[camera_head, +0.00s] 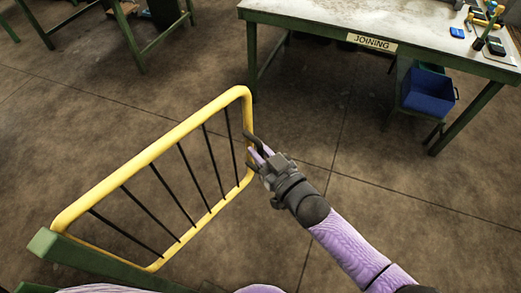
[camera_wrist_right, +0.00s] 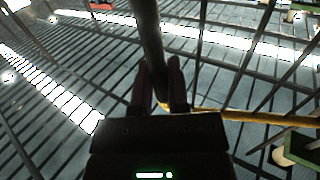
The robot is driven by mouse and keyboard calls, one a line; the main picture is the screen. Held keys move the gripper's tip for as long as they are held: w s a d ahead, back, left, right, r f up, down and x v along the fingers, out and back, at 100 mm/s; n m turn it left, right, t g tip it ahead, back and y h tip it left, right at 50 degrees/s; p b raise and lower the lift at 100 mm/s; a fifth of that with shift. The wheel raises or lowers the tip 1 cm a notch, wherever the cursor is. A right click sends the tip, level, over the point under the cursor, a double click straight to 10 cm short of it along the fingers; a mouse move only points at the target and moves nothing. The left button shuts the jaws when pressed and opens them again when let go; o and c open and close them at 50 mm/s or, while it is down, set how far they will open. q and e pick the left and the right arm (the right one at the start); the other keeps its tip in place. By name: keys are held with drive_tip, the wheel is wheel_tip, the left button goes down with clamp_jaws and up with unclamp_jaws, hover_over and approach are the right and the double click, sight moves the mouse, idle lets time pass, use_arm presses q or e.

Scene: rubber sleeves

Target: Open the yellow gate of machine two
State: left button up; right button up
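The yellow gate (camera_head: 150,153), a rounded frame with several thin black bars, stands at the left in the head view. Its near end meets a green rail at the lower left. A dark bent handle (camera_head: 254,141) is at its far right end. My right gripper (camera_head: 258,156) is at that handle, its arm coming from the lower right. In the right wrist view the dark handle bar (camera_wrist_right: 149,35) runs down between the two fingers (camera_wrist_right: 160,85), which look closed on it. The contact itself is in shadow. My left gripper is not in view.
A green-framed table (camera_head: 340,17) labelled JOINING stands at the back right with small tools on top. A blue bin (camera_head: 428,93) sits below it. More green table legs stand at the upper left. The concrete floor right of the gate is clear.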

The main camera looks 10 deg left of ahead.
drive_tip(key=o, duration=0.4)
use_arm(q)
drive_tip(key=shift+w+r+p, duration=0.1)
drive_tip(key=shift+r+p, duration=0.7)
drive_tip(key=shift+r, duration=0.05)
use_arm(e)
drive_tip(key=v, duration=1)
